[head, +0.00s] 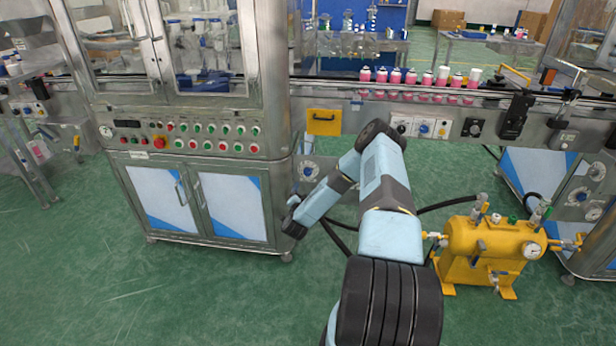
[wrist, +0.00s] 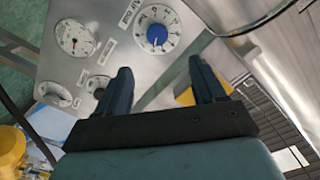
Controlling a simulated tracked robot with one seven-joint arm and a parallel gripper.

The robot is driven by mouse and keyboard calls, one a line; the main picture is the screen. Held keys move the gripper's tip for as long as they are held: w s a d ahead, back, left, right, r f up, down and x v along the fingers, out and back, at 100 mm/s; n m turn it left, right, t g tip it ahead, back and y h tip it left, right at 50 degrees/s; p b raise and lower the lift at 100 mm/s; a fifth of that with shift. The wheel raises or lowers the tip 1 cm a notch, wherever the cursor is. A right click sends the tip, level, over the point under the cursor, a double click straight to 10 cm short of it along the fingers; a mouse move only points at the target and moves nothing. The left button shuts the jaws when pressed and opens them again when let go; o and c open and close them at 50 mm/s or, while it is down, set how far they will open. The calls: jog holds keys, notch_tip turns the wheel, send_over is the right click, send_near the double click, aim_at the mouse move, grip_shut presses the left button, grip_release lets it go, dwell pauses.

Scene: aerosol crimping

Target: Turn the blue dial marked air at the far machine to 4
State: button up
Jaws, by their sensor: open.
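The dial with a blue knob (wrist: 157,33) shows in the wrist view, upper middle. It has a round white face with dark marks, and a tilted label beside it seems to begin with "Air". The number its pointer is on is too small to read. My gripper (wrist: 160,66) is open and empty, its two dark fingers apart below the dial in the picture. The fingertips appear short of the knob and not touching it. In the head view my arm reaches toward the left machine's right end, and I cannot make out the fingers there.
A gauge with a red needle (wrist: 74,37) and smaller dials (wrist: 97,84) share the panel. In the head view a yellow tank (head: 488,245) stands on the right, beside hoses. A conveyor with pink cans (head: 410,78) runs behind my arm. Green floor (head: 90,285) is clear at left.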

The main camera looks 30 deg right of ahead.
aim_at(309, 173)
jog(key=x, duration=1.3)
jog(key=shift+w+d+f, duration=0.1)
jog(key=shift+d+f, duration=0.1)
jog(key=shift+d, duration=0.15)
jog(key=c, duration=1)
jog(key=shift+d, duration=0.2)
jog(key=shift+c, duration=0.3)
jog(key=shift+a, duration=0.1)
